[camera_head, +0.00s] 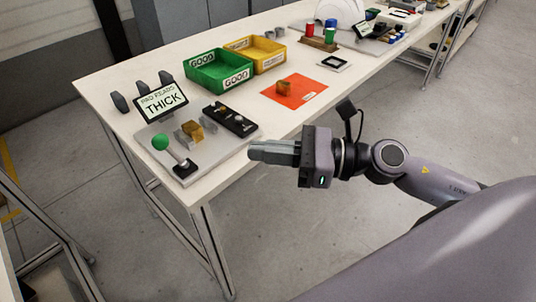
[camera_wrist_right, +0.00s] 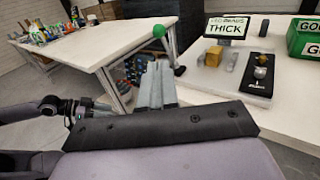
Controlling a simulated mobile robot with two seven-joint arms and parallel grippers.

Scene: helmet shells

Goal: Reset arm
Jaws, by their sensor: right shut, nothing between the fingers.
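My right gripper (camera_head: 252,151) is in front of the table's near edge in the head view, with its fingers pointing left. Its fingers are shut with nothing between them. The shut fingers also show in the right wrist view (camera_wrist_right: 157,80). My right arm comes in from the right side of the head view.
On the white table (camera_head: 128,80) stand a sign reading THICK (camera_head: 161,101), a green ball lever (camera_head: 160,142), a black fixture (camera_head: 230,120), a green bin (camera_head: 218,72), a yellow bin (camera_head: 262,52) and an orange mat (camera_head: 306,96). Floor in front is clear.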

